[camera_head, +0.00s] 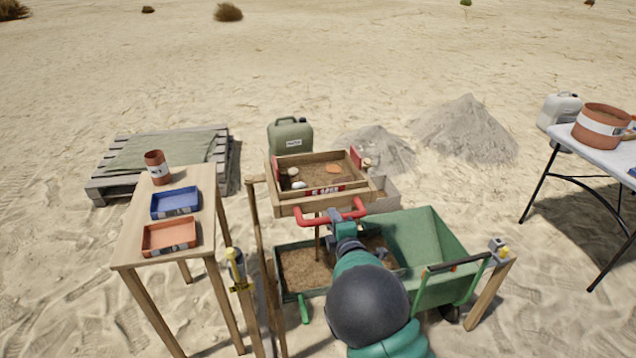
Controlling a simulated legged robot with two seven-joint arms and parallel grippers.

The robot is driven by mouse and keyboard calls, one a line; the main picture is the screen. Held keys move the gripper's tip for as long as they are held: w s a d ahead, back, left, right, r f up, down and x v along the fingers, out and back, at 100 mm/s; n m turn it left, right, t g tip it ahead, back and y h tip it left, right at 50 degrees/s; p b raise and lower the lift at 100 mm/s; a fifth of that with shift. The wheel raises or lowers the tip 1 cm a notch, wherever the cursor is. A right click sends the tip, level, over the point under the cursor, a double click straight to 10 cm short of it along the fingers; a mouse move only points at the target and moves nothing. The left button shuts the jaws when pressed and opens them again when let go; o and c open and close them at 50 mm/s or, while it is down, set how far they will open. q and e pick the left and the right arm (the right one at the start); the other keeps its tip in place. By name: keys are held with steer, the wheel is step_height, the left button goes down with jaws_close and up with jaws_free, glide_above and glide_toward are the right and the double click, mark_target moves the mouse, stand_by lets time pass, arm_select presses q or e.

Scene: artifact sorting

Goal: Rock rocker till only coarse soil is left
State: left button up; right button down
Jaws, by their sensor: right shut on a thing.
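The rocker (287,207) is a wooden sieve box on wooden posts in the middle of the view. Brown soil (318,168) lies in it with a few pale lumps and an orange-brown piece. A red bar handle (305,220) runs along its near side. My right gripper (339,216) is shut on this handle; my arm hides part of what lies below. My left gripper is not in view.
A wooden table (190,227) at left carries a blue tray (175,203), an orange tray (168,236) and a brown pot (157,167). A green jerrycan (290,137) and sand piles (465,128) stand behind. A white table (596,148) is at right.

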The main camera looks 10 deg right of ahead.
steer(key=s+f, duration=0.1)
steer(key=s, duration=0.7)
steer(key=w+b, duration=0.2)
steer(key=w, duration=0.9)
steer(key=shift+s+f+p, duration=0.15)
steer(key=shift+s+p, duration=0.15)
steer(key=shift+s, duration=2.3)
steer(key=c, duration=1.7)
jaws_free()
steer(key=shift+s, duration=0.1)
steer(key=o, duration=0.4)
steer(key=shift+w, duration=0.25)
